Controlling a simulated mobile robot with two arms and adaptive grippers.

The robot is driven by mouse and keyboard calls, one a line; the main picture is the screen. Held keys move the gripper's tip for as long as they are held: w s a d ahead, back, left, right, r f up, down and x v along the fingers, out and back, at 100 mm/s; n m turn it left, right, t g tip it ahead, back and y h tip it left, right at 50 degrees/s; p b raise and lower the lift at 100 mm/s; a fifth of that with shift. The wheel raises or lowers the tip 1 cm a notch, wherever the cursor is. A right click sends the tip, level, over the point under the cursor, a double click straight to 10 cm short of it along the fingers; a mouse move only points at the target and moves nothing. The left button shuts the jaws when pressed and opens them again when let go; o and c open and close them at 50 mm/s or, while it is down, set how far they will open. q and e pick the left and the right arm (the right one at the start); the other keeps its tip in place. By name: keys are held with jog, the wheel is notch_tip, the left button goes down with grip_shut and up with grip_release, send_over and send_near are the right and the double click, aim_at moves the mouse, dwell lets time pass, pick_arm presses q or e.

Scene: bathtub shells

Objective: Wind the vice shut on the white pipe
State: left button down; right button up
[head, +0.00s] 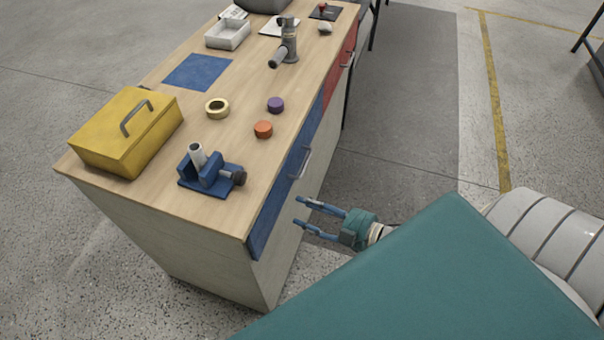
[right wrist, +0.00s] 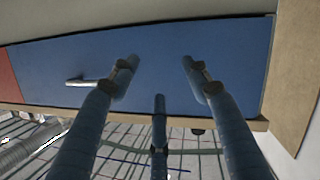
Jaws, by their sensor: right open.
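The blue vice (head: 204,178) stands near the front corner of the workbench in the head view. The white pipe (head: 197,155) stands up between its jaws, leaning slightly; I cannot tell whether the jaws touch it. A dark knob (head: 238,176) sits on the vice's right end. My right gripper (head: 303,212) is open and empty beside the bench, lower than the top and to the right of the vice. In the right wrist view its spread fingers (right wrist: 158,66) point at the blue drawer front (right wrist: 150,75). My left gripper is out of view.
On the wooden bench top (head: 225,205) are a yellow toolbox (head: 115,140), a tape roll (head: 217,107), an orange disc (head: 263,129), a purple disc (head: 275,105) and a white tray (head: 228,34). A drawer handle (head: 300,163) sticks out of the bench side.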

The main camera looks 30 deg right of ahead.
jog(key=s+d+f+m+g+h+b, duration=0.1)
jog(key=d+f, duration=0.1)
jog(key=f, duration=0.5)
jog(key=s+d+f+m+h+b, duration=0.1)
jog(key=s+d+f+h, duration=0.1)
jog(key=f, duration=0.5)
jog(key=shift+d+f+g, duration=0.2)
jog(key=shift+d+g, duration=0.1)
jog(key=shift+g, duration=0.1)
jog(key=shift+s, duration=0.1)
